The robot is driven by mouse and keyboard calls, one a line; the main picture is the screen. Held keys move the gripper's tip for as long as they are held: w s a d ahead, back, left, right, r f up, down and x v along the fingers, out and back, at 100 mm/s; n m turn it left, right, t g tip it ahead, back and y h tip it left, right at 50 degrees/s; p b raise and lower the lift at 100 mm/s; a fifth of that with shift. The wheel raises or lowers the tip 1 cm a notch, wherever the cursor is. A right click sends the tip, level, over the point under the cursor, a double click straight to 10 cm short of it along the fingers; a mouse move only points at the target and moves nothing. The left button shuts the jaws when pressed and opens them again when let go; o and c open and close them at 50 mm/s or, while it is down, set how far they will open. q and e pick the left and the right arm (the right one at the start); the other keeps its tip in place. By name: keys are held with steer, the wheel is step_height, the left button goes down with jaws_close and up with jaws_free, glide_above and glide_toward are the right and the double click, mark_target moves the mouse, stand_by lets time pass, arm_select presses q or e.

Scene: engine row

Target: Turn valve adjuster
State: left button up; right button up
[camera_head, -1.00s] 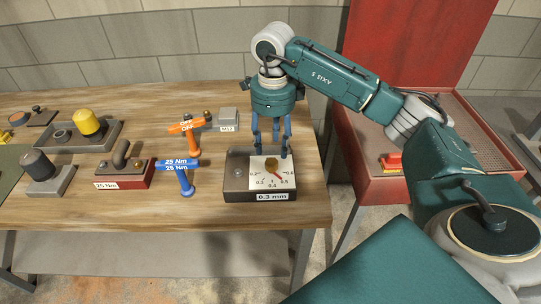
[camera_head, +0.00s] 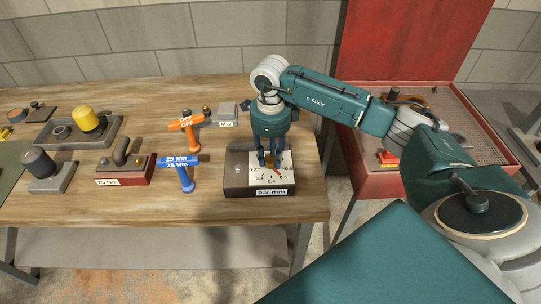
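The valve adjuster is a dark block (camera_head: 232,178) with a white dial plate (camera_head: 290,180), a red pointer and a label reading 0.3 mm. It stands near the front right of the wooden table. Its brass knob is mostly hidden behind the fingers. My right gripper (camera_head: 270,162) points down over the dial, its blue fingers at the knob. I cannot tell whether they press on it. My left gripper is not in view.
Orange (camera_head: 187,122) and blue (camera_head: 180,160) torque tools stand left of the adjuster. Further left are a red block (camera_head: 125,172) marked 25 Nm, a dark-capped block (camera_head: 48,172) and a grey tray (camera_head: 62,143). A red cabinet (camera_head: 450,140) stands right of the table.

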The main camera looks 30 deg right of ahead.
steer(key=shift+w+m, duration=0.1)
steer(key=shift+m, duration=0.2)
steer(key=shift+m+b, duration=0.4)
steer(key=shift+b, duration=0.1)
steer(key=m+b, duration=0.2)
steer(key=m, duration=0.2)
steer(key=shift+w, duration=0.1)
steer(key=m+b, duration=0.2)
steer(key=m, duration=0.3)
steer(key=shift+d+r+m, duration=0.1)
steer(key=shift+m, duration=0.2)
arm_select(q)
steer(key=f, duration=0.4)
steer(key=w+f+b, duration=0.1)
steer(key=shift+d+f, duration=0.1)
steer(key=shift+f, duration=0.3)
arm_select(e)
steer(key=m, duration=0.4)
steer(key=shift+r+m, duration=0.15)
steer(key=shift+m, duration=0.25)
steer(key=shift+w, duration=0.1)
steer(key=o, duration=1.1)
steer(key=shift+c, duration=0.2)
steer(key=shift+o, duration=0.4)
